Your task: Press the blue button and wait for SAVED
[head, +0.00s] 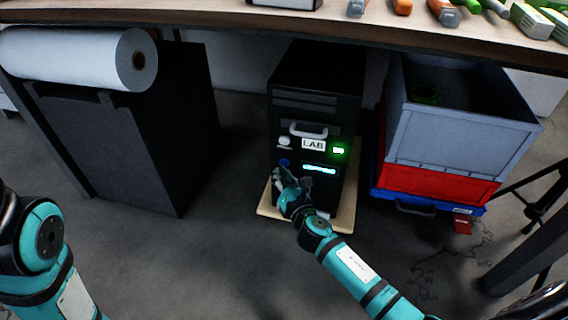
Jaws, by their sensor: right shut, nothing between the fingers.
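A black computer tower (318,105) with a LAB label (312,144) stands under the table. The blue button (284,163) is on its front, left of a lit cyan display (319,170) whose text is too small to read. A small green light (339,151) glows on the right. My right gripper (280,178) is shut and empty, its tips at or just below the blue button; I cannot tell if they touch it. My left arm shows at the lower left, but its gripper is out of view.
The tower stands on a pale board (345,215). Stacked grey, red and blue crates (465,135) stand to the right. A black cabinet (130,140) and a white roll (70,55) are on the left. The table (200,15) overhangs the tower. Floor in front is clear.

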